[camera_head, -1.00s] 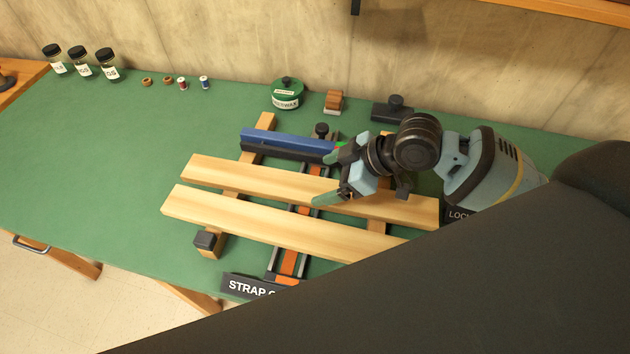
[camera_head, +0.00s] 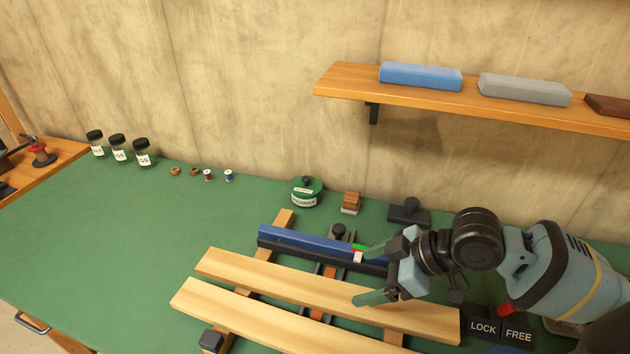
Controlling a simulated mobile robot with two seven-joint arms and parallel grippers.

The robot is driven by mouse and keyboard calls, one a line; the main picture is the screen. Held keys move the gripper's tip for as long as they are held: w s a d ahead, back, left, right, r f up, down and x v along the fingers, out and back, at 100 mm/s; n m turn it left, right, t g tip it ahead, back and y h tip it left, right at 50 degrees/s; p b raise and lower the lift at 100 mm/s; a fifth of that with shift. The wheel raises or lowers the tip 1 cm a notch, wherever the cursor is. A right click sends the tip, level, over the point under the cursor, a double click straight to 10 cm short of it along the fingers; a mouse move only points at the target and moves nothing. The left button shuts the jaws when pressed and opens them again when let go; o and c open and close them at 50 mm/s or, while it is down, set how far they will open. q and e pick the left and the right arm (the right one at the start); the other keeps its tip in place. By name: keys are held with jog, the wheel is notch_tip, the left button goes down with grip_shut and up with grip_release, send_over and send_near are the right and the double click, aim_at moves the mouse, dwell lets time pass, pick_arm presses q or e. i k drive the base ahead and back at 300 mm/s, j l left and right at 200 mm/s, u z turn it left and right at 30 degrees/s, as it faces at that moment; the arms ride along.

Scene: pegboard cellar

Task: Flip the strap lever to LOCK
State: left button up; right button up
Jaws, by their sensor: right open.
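The LOCK label (camera_head: 482,327) and the FREE label (camera_head: 518,334) sit side by side on a black block at the lower right. A red-tipped part (camera_head: 505,310), which looks like the strap lever, stands behind them, nearer the FREE side. My right gripper (camera_head: 358,278) is open, its two green fingers apart and pointing left. It is over the pale boards, left of the labels and apart from the red tip. The blue bar (camera_head: 305,241) passes behind its upper finger. My left gripper is not in view.
Two pale boards (camera_head: 280,273) lie across wooden bearers on the green bench (camera_head: 110,237). A beeswax tin (camera_head: 305,193), a brown block (camera_head: 351,202) and a black knobbed block (camera_head: 409,212) stand behind. A shelf (camera_head: 345,86) overhangs the back right.

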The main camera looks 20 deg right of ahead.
aim_at(506, 309)
jog(key=k+j, duration=0.7)
jog(key=k, duration=0.2)
